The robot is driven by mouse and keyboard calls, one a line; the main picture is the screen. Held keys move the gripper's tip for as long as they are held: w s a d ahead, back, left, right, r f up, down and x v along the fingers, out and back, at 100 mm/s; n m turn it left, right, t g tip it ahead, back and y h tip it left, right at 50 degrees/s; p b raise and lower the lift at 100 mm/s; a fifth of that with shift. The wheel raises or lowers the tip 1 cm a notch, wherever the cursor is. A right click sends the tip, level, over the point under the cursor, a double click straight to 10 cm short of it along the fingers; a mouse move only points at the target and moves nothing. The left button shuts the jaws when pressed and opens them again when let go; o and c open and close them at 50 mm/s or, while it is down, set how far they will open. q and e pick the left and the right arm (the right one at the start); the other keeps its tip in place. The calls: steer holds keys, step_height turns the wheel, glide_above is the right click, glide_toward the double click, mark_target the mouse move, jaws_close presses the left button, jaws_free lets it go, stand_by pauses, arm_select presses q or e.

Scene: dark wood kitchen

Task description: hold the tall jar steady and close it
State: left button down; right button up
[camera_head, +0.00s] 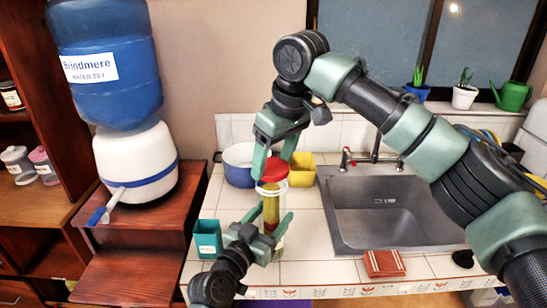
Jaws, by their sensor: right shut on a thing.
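The tall jar (271,208) is clear and stands upright on the white tiled counter, with yellow and dark red contents showing. My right gripper (272,168) comes down from above and is shut on the red lid (274,174). The lid is right over the jar's mouth; I cannot tell whether it touches the rim or is seated. My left gripper (266,230) reaches in low from the front left. Its fingers are on either side of the jar's lower part; I cannot tell whether they press on it.
A blue-and-white pot (238,165) and a yellow container (301,170) stand behind the jar. A teal box (208,239) is to its left. The sink (385,206) is to the right, with a red-brown cloth (384,263) at its front edge. A water dispenser (137,163) stands at far left.

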stand_by(0.3)
steer(key=shift+f, duration=0.9)
steer(key=shift+f, duration=0.55)
